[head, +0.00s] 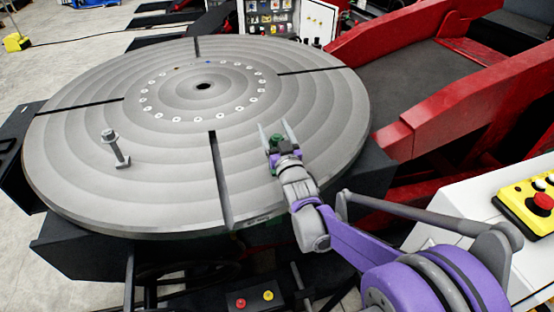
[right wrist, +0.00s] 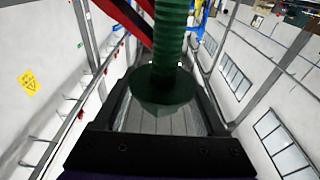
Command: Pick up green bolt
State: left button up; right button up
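The green bolt (head: 276,141) is between the two fingers of my right gripper (head: 276,130), over the near right part of the round grey table. In the right wrist view the bolt (right wrist: 166,84) fills the gap between the fingers of the gripper (right wrist: 162,76), with its wide end near the palm and its threaded shank running up out of the picture. The fingers appear closed on the bolt's wide end, though the contact is partly hidden. No table surface shows behind the bolt there. My left gripper is not in view.
Red machine arms (head: 430,120) rise on the right. A white console with a yellow button box (head: 527,205) is at the lower right. Most of the table top is clear.

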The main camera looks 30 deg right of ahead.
grip_shut()
dwell(1.2)
